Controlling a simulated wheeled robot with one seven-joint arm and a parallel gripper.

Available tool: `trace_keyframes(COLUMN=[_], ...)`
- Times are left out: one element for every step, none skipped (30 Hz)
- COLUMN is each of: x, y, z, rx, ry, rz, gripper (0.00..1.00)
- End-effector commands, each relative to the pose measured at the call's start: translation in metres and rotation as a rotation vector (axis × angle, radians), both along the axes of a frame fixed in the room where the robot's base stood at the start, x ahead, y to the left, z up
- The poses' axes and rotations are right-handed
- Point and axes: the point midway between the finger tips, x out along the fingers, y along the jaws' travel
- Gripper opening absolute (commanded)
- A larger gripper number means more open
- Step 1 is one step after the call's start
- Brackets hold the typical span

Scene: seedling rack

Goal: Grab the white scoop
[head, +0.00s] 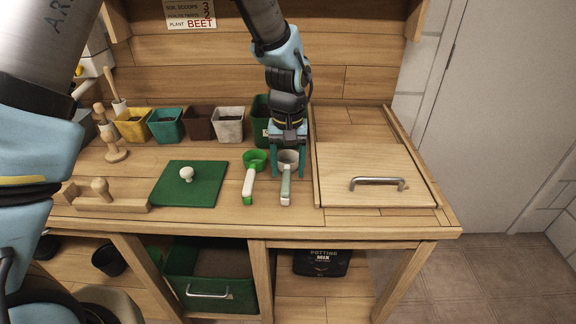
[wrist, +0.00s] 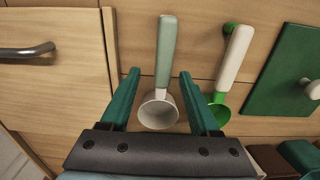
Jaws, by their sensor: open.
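The white scoop (head: 286,184) lies on the wooden bench, with a pale green handle toward the front edge and a white cup toward the back. In the wrist view its cup (wrist: 157,112) sits between the fingers and its handle points away. My gripper (head: 288,172) is open, pointing down over the cup, with one teal finger on each side. In the wrist view my gripper (wrist: 160,88) shows a gap between each finger and the scoop. I cannot tell how far the fingertips are above the bench.
A green scoop (head: 249,178) with a white handle lies close to the left. A wooden lid (head: 370,165) with a metal handle is just to the right. A green board (head: 188,190) with a white knob and several pots (head: 228,124) stand further left and behind.

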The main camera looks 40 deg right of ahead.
Motion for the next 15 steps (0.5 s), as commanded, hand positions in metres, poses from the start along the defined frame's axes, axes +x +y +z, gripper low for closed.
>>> trace_keyframes(x=[0.001, 0.001, 0.001, 0.001, 0.001, 0.001, 0.001, 0.001, 0.001, 0.001, 0.001, 0.001, 0.001, 0.001, 0.001], y=[0.003, 0.004, 0.003, 0.003, 0.003, 0.003, 0.003, 0.003, 0.003, 0.003, 0.003, 0.003, 0.003, 0.003, 0.003], z=[-0.004, -0.009, -0.015, -0.019, -0.022, -0.026, -0.028, -0.029, -0.031, -0.031, -0.032, -0.032, -0.032, -0.032, -0.032], rx=[0.005, 0.006, 0.003, 0.004, 0.003, 0.002, 0.001, 0.002, 0.001, 0.001, 0.001, 0.001, 0.000, 0.000, 0.000], ry=[0.003, 0.003, 0.001, 0.002, 0.001, 0.001, 0.000, 0.001, 0.000, 0.000, -0.001, -0.001, 0.000, 0.000, 0.000], rz=[0.000, 0.000, -0.001, -0.001, -0.001, -0.001, -0.001, -0.001, -0.001, -0.001, -0.001, -0.001, -0.001, -0.001, -0.001], gripper=[0.62, 0.62, 0.62, 0.62, 0.62, 0.62, 0.62, 0.62, 0.62, 0.62, 0.62, 0.62, 0.62, 0.62, 0.62])
